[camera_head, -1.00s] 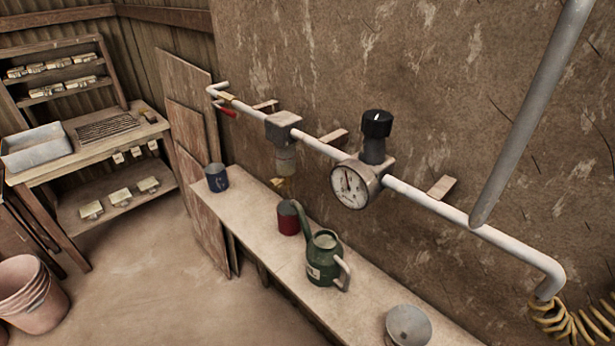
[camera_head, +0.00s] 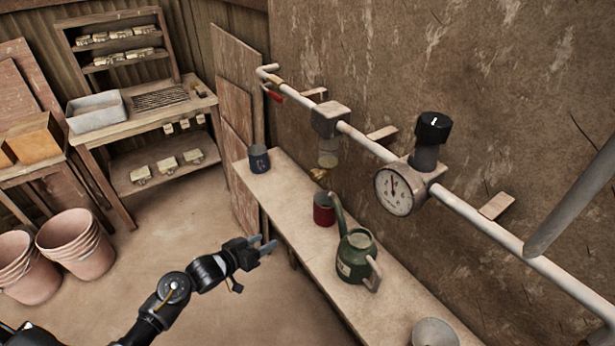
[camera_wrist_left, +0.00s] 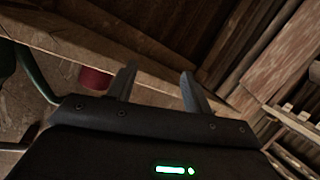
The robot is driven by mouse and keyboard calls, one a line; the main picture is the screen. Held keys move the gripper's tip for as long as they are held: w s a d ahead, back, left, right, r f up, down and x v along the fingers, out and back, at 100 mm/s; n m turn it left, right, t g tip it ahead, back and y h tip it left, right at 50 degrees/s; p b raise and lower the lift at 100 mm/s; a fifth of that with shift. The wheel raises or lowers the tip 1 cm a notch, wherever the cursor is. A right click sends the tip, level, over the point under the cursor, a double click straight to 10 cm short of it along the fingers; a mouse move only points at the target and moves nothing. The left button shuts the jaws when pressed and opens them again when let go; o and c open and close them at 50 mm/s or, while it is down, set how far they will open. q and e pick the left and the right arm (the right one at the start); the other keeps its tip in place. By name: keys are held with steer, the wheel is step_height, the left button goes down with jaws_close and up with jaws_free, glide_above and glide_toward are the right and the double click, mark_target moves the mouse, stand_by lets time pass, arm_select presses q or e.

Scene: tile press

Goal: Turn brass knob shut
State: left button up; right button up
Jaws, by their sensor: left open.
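The brass knob (camera_head: 318,175) sits at the bottom of the clear bowl (camera_head: 328,153) under a grey filter block (camera_head: 330,119) on the wall pipe. Whether it is turned open or shut cannot be told. My left gripper (camera_head: 268,243) is open and empty, in front of the bench, lower and to the left of the knob, well apart from it. In the left wrist view its two fingers (camera_wrist_left: 157,82) are spread with nothing between them. I cannot make out the knob in that view. My right gripper is not in view.
Below the pipe (camera_head: 370,145), a bench (camera_head: 290,205) holds a blue mug (camera_head: 259,159), a red can (camera_head: 324,210), a green watering can (camera_head: 356,258) and a grey bowl (camera_head: 434,333). A gauge (camera_head: 394,191) and black knob (camera_head: 433,128) are right of the filter. Pots (camera_head: 75,243) stand left.

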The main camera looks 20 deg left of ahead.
arm_select(q)
steer(key=d+r+m+h, duration=0.2)
steer(key=d+r+h, duration=0.1)
steer(key=r, duration=1.2)
steer(key=m+h, duration=0.2)
glide_toward(312, 177)
steer(key=shift+t, duration=0.3)
steer(key=p+x, duration=0.3)
steer(key=x, duration=0.5)
steer(key=shift+d+f, duration=0.1)
steer(key=shift+w+d+f, duration=0.1)
steer(key=shift+w+d, duration=0.1)
steer(key=c, duration=1)
